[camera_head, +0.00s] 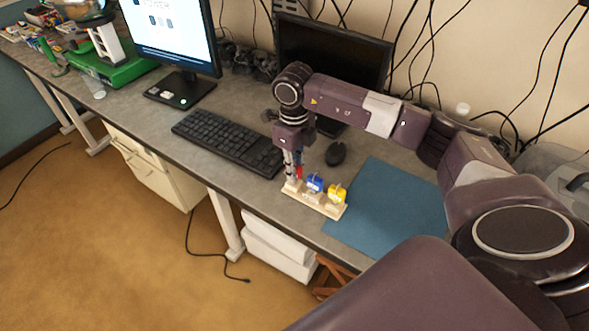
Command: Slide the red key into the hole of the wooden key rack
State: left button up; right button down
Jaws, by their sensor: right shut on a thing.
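The wooden key rack (314,201) lies near the front edge of the desk, partly on the blue mat's left side. A blue key (314,183) and a yellow key (336,194) stand on it. My right gripper (292,178) points down over the rack's left end. It is shut on the red key (299,171), of which only a narrow red strip shows beside the fingers. The gripper hides the hole at that end, so I cannot tell whether the key's lower end is in it. My left gripper is not in view.
A black keyboard (229,142) lies left of the rack, and a black mouse (336,153) lies behind it. The blue mat (392,215) is bare on the right. Two monitors (172,33) stand at the back.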

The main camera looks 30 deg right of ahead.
jog(key=shift+f, duration=0.15)
jog(key=c, duration=1.5)
grip_release()
jog(key=shift+o, duration=0.2)
jog(key=shift+r+p, duration=1.95)
jog(key=shift+r, duration=1.6)
